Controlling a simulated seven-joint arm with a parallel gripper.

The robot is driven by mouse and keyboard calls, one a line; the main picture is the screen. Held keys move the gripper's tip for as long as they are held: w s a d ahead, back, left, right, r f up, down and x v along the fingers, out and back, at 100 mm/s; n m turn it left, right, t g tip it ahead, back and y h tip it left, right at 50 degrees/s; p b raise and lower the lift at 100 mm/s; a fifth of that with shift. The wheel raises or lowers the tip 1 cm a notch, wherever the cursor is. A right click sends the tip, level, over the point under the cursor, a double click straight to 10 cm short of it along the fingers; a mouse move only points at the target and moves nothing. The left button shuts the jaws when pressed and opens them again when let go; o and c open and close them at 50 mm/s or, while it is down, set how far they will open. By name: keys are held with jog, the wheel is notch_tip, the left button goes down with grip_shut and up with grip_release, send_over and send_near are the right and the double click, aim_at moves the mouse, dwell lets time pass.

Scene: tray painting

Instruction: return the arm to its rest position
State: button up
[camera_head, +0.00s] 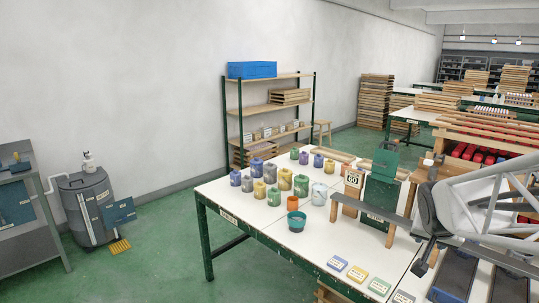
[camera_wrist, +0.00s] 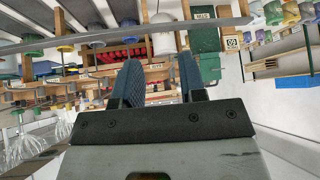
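My gripper (camera_wrist: 159,78) shows in the wrist view with its two blue, ridged fingers apart. The gap between them is empty, so it is open and holds nothing. Beyond the fingers the wrist view shows the room at a steep tilt, with jars, a green cabinet and shelves. In the head view my pale arm reaches in from the right edge, above the right part of the white table (camera_head: 250,218). Its dark end is near the green stand (camera_head: 379,193), and I cannot make out the fingers there.
A long grey bar (camera_head: 372,211) crosses beside the stand. Small coloured labelled cards (camera_head: 357,274) lie along the front edge.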

jog(key=s+a+f+n+g+y, duration=0.1)
jog(key=s+a+n+g+y, duration=0.2)
jog(key=s+a, duration=1.4)
jog(key=a+n, duration=0.1)
jog(key=n, duration=0.2)
jog(key=shift+s+a+f+g+y, duration=0.25)
jog(key=shift+s+f+g+y, duration=0.05)
jog(key=shift+s+g, duration=0.1)
